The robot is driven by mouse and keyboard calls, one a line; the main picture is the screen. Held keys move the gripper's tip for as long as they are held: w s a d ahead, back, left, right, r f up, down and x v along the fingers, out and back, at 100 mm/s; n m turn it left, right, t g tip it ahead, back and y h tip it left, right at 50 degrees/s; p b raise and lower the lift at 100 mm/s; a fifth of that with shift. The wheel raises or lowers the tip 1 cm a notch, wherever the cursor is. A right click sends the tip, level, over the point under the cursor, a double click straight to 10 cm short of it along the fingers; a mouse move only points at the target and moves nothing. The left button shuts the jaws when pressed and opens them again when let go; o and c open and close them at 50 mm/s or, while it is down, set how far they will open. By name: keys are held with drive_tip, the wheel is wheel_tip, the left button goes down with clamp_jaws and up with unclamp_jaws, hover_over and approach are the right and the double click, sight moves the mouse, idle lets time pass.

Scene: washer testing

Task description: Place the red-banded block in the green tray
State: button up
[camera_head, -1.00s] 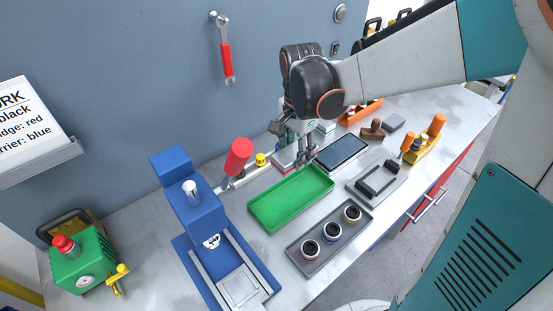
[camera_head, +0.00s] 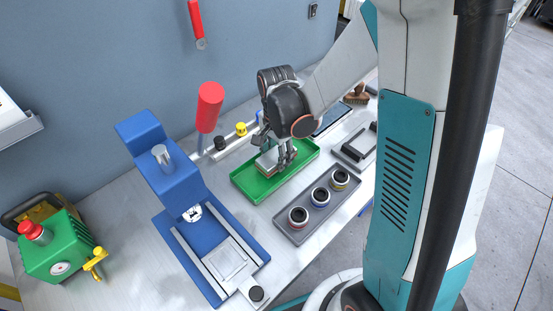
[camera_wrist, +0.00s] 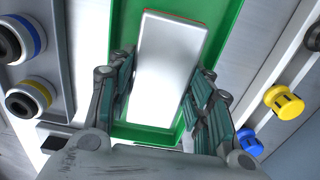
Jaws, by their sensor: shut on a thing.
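My gripper (camera_head: 277,158) points down over the green tray (camera_head: 247,186) in the head view. It is shut on a pale, flat-faced block (camera_head: 264,168). In the wrist view the block (camera_wrist: 168,75) lies between the two fingers (camera_wrist: 163,105), with a thin red line along its far edge. The tray's green floor and rim (camera_wrist: 232,25) show around and behind the block. I cannot tell whether the block touches the tray floor or is held just above it. The fingers hide part of the block in the head view.
A blue press (camera_head: 170,180) with a red-handled lever (camera_head: 209,107) stands left of the tray. A grey tray (camera_head: 292,229) with three ringed cylinders lies in front. A yellow knob (camera_head: 241,129) sits behind. A green box (camera_head: 60,245) stands at far left.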

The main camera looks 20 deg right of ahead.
sight(277, 154)
drive_tip(key=shift+f, duration=0.75)
drive_tip(key=o, duration=1.5)
drive_tip(key=shift+f, duration=0.15)
drive_tip(key=shift+c, duration=0.2)
wheel_tip(277, 154, up, 12)
drive_tip(key=r+p, duration=0.1)
drive_tip(key=p, duration=0.3)
drive_tip(key=s+r+n+t, duration=0.7)
drive_tip(key=s+r+n, duration=0.5)
drive_tip(key=s+n, duration=0.1)
drive_tip(key=shift+s+n, duration=0.2)
drive_tip(key=shift+n, duration=0.1)
